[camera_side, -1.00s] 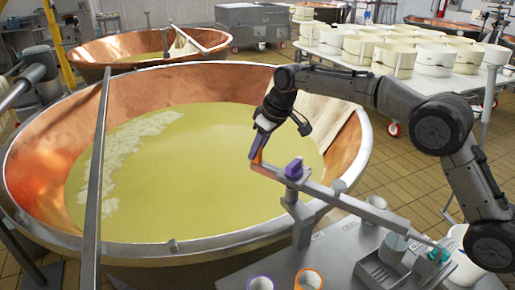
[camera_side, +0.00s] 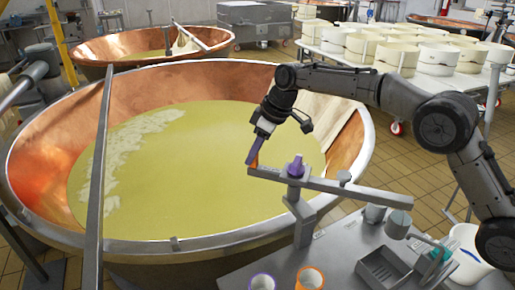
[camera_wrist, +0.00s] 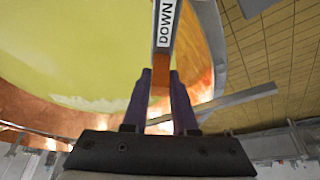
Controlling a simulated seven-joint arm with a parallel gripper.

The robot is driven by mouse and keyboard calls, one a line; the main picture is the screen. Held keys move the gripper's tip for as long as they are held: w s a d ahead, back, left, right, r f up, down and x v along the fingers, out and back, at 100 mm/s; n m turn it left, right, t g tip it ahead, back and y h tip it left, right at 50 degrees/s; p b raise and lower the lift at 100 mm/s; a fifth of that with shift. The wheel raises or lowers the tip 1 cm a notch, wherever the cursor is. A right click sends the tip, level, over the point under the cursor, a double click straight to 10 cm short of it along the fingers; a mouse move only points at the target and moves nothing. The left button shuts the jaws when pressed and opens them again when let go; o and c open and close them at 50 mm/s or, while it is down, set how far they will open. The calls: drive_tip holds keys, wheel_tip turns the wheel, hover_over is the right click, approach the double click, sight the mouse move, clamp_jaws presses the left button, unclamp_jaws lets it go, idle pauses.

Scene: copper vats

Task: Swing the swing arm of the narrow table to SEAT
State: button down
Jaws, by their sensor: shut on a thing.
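The swing arm (camera_side: 330,185) is a grey bar on a post on the narrow table (camera_side: 325,262), with a purple knob (camera_side: 295,166) above the pivot. Its left end, with an orange piece (camera_wrist: 160,79), reaches over the vat rim side. My gripper (camera_side: 253,159) is shut on that orange end; in the wrist view the purple fingers (camera_wrist: 160,77) stand on both sides of it. The word DOWN is printed on the bar in the wrist view. A SEAT mark is not readable in either view.
A large copper vat (camera_side: 40,160) of yellow liquid lies behind and left of the table. Purple-rimmed (camera_side: 262,282) and orange-rimmed (camera_side: 310,278) cups, a grey cup (camera_side: 398,224), a grey rack (camera_side: 383,268) and a white bucket (camera_side: 466,250) stand at the front right.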

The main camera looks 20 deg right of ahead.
drive_tip(key=shift+s+a+r+n+g+y, duration=0.1)
drive_tip(key=shift+s+a+n+g+y, duration=0.25)
drive_tip(key=shift+s+n, duration=0.55)
drive_tip(key=shift+s+a+f+n+g+y, duration=0.1)
drive_tip(key=shift+s+a+n+g, duration=0.15)
drive_tip(key=shift+s+a+n, duration=0.6)
drive_tip(key=shift+s+a+r+n+g+y, duration=0.15)
drive_tip(key=shift+s+n+g, duration=0.15)
drive_tip(key=shift+s+n, duration=0.6)
drive_tip(key=shift+w+n, duration=0.25)
drive_tip(key=c, duration=0.7)
unclamp_jaws()
drive_tip(key=v, duration=1.3)
drive_tip(key=shift+r, duration=0.3)
drive_tip(key=shift+d, duration=0.1)
